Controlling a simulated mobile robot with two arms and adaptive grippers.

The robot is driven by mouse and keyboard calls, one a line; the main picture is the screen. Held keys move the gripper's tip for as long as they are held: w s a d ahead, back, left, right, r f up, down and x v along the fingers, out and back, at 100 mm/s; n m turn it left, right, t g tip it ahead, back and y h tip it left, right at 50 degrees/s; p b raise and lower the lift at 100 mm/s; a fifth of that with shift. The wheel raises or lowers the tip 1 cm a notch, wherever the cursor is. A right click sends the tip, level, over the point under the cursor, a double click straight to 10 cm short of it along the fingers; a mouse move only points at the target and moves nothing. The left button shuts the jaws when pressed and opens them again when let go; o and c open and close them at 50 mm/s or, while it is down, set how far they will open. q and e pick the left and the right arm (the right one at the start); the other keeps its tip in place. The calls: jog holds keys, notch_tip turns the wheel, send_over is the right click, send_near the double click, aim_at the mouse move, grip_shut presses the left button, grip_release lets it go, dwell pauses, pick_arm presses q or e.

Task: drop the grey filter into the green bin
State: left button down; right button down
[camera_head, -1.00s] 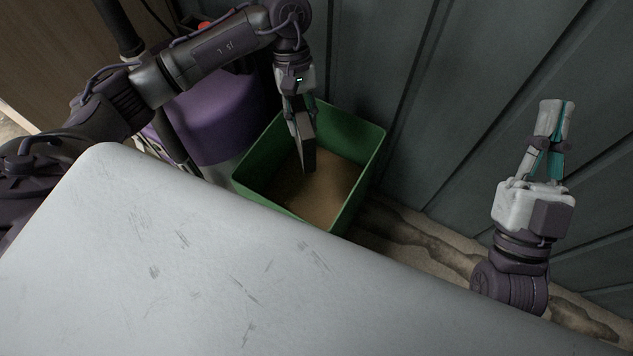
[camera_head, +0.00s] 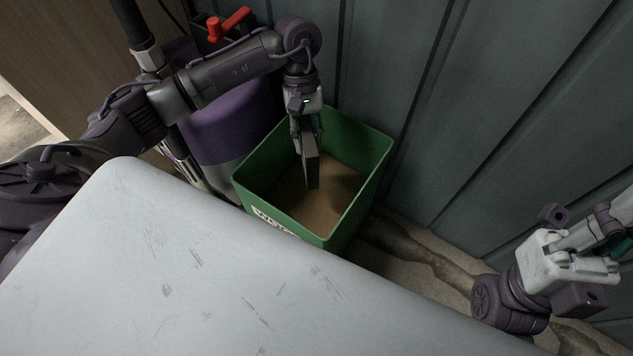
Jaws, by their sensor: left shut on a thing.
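The grey filter (camera_head: 311,168) is a dark, flat, narrow slab hanging nearly upright. My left gripper (camera_head: 307,138) points down and is shut on its upper end. The green bin (camera_head: 361,137) is an open box on the floor beyond the table. The filter is over the bin's opening, with its lower end seen against the brown bottom; I cannot tell its exact height. My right gripper (camera_head: 612,240) is at the right edge, away from the bin. Its fingers are partly cut off, so their opening is unclear.
A pale grey scuffed tabletop (camera_head: 200,275) fills the lower left, its edge before the bin. A purple cylinder (camera_head: 232,125) with a red handle (camera_head: 233,22) stands left of the bin. A dark ribbed wall (camera_head: 430,100) rises behind. The bin's brown bottom looks empty.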

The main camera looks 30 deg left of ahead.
pick_arm(q)
jog(key=c, duration=0.8)
grip_release()
jog(key=v, duration=1.2)
